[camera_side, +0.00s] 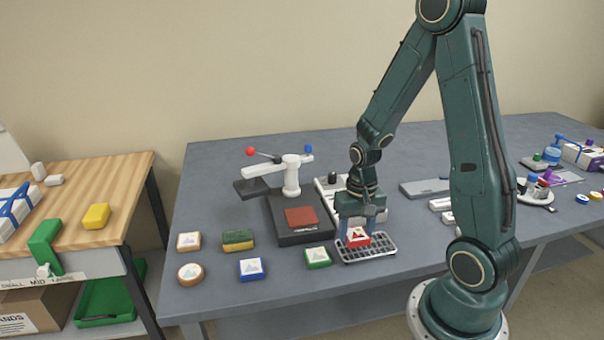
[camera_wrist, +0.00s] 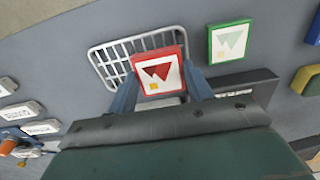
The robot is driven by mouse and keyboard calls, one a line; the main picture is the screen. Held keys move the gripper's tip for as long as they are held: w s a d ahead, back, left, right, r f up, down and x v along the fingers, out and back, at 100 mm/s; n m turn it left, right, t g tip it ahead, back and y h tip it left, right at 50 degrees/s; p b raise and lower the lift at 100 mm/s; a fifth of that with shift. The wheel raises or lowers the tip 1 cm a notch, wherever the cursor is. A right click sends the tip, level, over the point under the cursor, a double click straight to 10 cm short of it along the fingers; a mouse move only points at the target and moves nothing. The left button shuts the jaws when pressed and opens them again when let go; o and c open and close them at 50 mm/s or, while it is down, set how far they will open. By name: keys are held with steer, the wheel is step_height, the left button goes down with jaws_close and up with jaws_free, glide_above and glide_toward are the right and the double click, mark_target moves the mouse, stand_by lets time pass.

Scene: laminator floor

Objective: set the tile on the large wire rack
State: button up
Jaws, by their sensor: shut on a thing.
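The red-edged tile (camera_side: 358,237) has a white face with a red mark; it also shows in the wrist view (camera_wrist: 160,84). My gripper (camera_side: 357,236) is shut on the tile, with a blue finger on each side of it in the wrist view (camera_wrist: 160,92). The tile is over the left part of a wire rack (camera_side: 381,249), whose white grid shows around the tile in the wrist view (camera_wrist: 110,62). I cannot tell whether the tile touches the rack. No second rack is clear to see for comparing size.
A green-edged tile (camera_side: 318,257) lies left of the rack, with a blue-edged tile (camera_side: 251,269) farther left. A dark press (camera_side: 290,215) with a white arm stands behind them.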

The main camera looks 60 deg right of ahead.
mark_target(356, 234)
steer(key=shift+f, duration=1.15)
steer(key=shift+f, duration=0.15)
steer(key=o, duration=1.1)
steer(key=shift+r, duration=0.2)
steer(key=shift+r, duration=6)
